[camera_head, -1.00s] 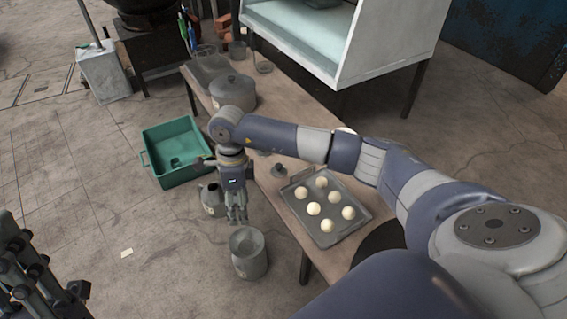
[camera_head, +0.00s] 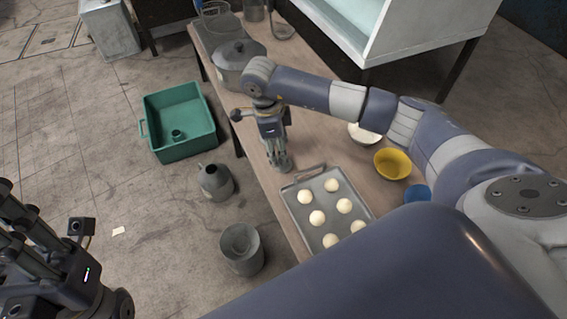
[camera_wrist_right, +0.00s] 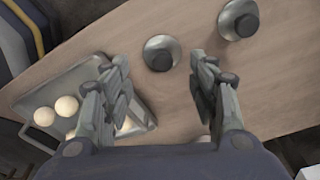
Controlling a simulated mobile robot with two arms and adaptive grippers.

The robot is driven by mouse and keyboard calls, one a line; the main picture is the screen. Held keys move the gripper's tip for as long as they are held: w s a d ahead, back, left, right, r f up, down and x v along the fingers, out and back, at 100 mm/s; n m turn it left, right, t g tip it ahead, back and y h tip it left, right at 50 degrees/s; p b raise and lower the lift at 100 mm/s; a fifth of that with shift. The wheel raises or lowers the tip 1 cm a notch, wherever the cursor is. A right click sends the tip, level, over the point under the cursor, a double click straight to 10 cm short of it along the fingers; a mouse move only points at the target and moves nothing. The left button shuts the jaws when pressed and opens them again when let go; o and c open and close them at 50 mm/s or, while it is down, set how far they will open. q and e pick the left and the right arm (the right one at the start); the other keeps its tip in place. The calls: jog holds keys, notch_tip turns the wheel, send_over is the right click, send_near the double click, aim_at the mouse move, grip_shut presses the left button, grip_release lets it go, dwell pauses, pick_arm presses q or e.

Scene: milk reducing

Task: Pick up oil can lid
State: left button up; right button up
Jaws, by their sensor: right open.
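Two round grey metal lids with dark knobs lie on the wooden table in the right wrist view: one lid (camera_wrist_right: 160,53) is between and just beyond my fingertips, the other lid (camera_wrist_right: 240,18) is farther right. I cannot tell which belongs to the oil can. My right gripper (camera_wrist_right: 160,72) is open and empty; in the head view it points down over the table (camera_head: 279,168), beside the tray, hiding most of what is under it. A grey can with a spout (camera_head: 215,182) stands on the floor. My left gripper (camera_head: 45,255) is at the lower left, its jaws unclear.
A metal tray (camera_head: 293,203) with several pale dough balls sits near the table edge. A lidded pot (camera_head: 238,60), yellow bowl (camera_head: 392,164), white bowl (camera_head: 364,134) and blue cup (camera_head: 417,194) stand on the table. A green crate (camera_head: 180,122) and metal bucket (camera_head: 242,250) are on the floor.

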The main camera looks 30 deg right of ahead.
jog(key=f+b, duration=0.1)
jog(key=f, duration=0.1)
jog(key=f+b, duration=0.1)
jog(key=d+f, duration=0.1)
jog(key=f, duration=0.1)
jog(key=shift+f+b, duration=0.3)
jog(key=shift+b, duration=0.1)
jog(key=shift+c, duration=0.3)
jog(key=c, duration=1.2)
